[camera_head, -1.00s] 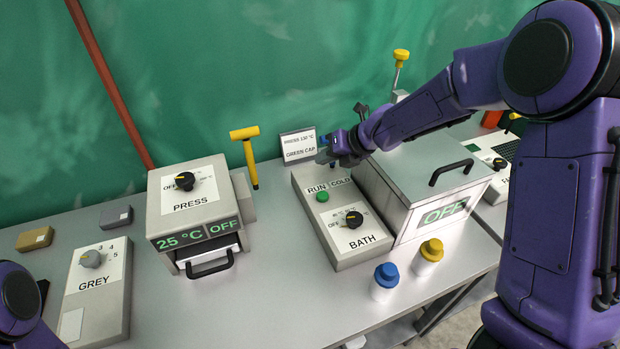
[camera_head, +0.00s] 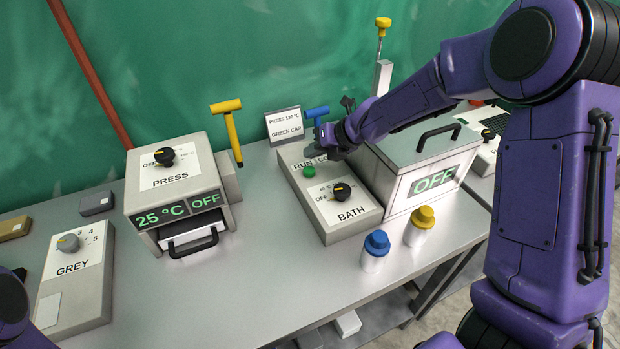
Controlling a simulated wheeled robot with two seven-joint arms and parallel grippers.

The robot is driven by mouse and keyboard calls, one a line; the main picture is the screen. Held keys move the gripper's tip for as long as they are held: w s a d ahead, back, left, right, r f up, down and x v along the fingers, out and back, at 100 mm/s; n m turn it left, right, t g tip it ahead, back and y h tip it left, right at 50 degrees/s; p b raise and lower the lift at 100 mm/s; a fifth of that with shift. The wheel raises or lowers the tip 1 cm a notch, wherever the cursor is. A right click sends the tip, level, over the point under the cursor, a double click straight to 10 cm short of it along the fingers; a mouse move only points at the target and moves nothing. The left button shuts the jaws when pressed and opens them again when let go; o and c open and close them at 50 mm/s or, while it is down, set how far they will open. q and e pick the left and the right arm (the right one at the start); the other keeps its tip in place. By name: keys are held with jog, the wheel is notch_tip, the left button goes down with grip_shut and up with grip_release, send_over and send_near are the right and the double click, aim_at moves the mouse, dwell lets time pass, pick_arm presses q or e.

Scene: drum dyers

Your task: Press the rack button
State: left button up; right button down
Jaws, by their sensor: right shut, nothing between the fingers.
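No button labelled rack can be made out. A round green button (camera_head: 309,172) stands on the BATH control box (camera_head: 335,225), by the RUN label. My right gripper (camera_head: 322,147) is shut and empty at the far end of this box, beyond the green button. It covers part of the COLD label, and what lies under its fingertips is hidden. I cannot tell whether it touches the box. My left gripper is out of view; only a purple piece of my left arm shows at the lower left.
The lidded bath (camera_head: 425,160) reading OFF stands right of the control box. Blue-capped (camera_head: 376,249) and yellow-capped (camera_head: 421,225) bottles stand in front. The press (camera_head: 175,190), with a yellow lever (camera_head: 232,130), stands left. A sign (camera_head: 285,125) and blue handle (camera_head: 316,112) are behind.

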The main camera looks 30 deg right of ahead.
aim_at(313, 170)
notch_tip(313, 170, down, 2)
jog(key=shift+b, duration=0.35)
jog(key=shift+w+f, duration=0.2)
jog(key=shift+f, duration=0.1)
jog(key=shift+w, duration=0.15)
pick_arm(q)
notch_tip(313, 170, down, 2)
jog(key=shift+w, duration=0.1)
pick_arm(e)
jog(key=shift+s+r, duration=0.15)
jog(key=shift+s, duration=0.1)
jog(key=shift+w, duration=0.15)
dwell(0.6)
pick_arm(q)
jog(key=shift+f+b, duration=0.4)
jog(key=shift+b, duration=0.1)
pick_arm(e)
jog(key=shift+f, duration=0.5)
